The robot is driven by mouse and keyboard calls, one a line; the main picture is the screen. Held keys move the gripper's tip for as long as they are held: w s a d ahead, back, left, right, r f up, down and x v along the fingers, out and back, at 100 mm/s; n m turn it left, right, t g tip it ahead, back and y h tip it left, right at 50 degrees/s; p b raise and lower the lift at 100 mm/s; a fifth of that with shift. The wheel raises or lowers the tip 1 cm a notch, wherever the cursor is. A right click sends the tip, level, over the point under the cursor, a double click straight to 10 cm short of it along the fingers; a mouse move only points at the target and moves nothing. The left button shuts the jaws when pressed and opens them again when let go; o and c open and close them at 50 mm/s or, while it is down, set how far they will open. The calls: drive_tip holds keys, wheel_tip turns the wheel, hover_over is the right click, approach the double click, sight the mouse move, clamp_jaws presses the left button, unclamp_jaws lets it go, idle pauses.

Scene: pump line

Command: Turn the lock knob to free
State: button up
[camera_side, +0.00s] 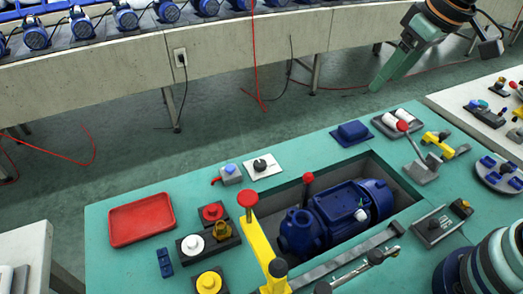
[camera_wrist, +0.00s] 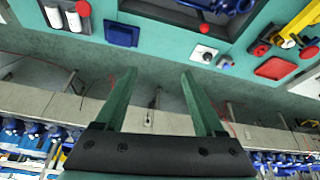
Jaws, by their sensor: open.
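A black round knob (camera_side: 260,164) sits on a white square plate (camera_side: 270,172) at the back edge of the green bench, left of the blue pump. The plate also shows in the wrist view (camera_wrist: 198,60), with its knob (camera_wrist: 206,56). I cannot read any marks on it, so its lock state is unclear. Another dark knob stands on a grey plate (camera_side: 428,238) at the bench's right. My gripper (camera_side: 378,86) is open and empty, high at the upper right in the side view, apart from both knobs. In the wrist view its green fingers (camera_wrist: 158,74) stand wide apart.
The blue pump (camera_side: 345,203) lies in a recess. A red-topped lever (camera_side: 410,140), yellow handle (camera_side: 437,142) and blue block (camera_side: 352,132) stand near its right end. A yellow post (camera_side: 260,240), buttons and a red tray (camera_side: 142,221) are at left. Floor lies behind the bench.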

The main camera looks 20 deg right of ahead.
drive_tip(key=w+a+n+g, duration=0.1)
drive_tip(key=w+a+n, duration=0.1)
drive_tip(key=w+a, duration=0.35)
drive_tip(key=n+g, duration=0.3)
drive_tip(key=n, duration=0.2)
hover_over(260, 163)
wheel_tip(260, 163, down, 14)
wheel_tip(260, 163, down, 12)
drive_tip(key=shift+r, duration=0.1)
clamp_jaws()
